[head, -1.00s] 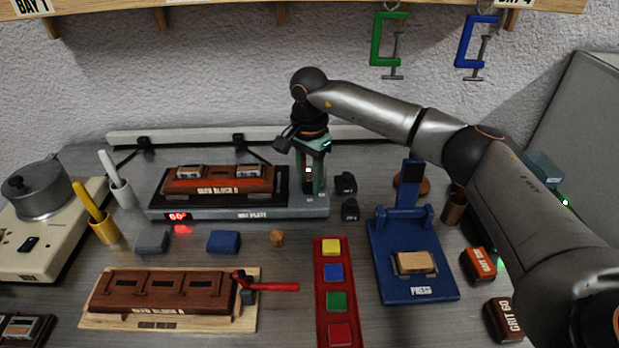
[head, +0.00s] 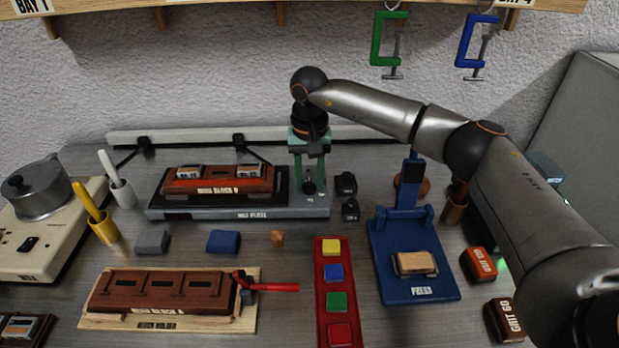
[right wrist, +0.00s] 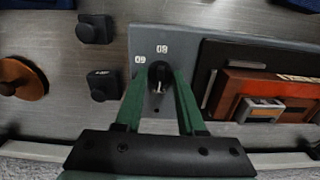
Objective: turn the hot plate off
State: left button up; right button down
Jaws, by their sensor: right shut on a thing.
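The grey hot plate (head: 250,213) stands at the back of the bench with a dark plate on top. No red digits show on its front now. Its black knob (head: 309,188) is at the right end, and in the right wrist view the knob (right wrist: 158,76) sits between the green fingers beside printed numbers. My right gripper (head: 310,178) points down and is shut on the knob. The brown glue block (head: 218,181) with several small pieces rests on the plate. My left gripper is out of view.
Two small black blocks (head: 346,184) stand just right of the hot plate. The blue press (head: 412,270) is further right, and a red strip with coloured buttons (head: 333,300) lies in front. A yellow cup (head: 104,231) and a pot (head: 38,190) are at left.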

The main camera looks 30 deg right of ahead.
aim_at(310, 183)
dwell(0.3)
jog(key=c, duration=0.5)
grip_release()
notch_tip(310, 183, up, 13)
jog(key=shift+f, duration=0.2)
jog(key=shift+s+f, duration=0.1)
dwell(0.5)
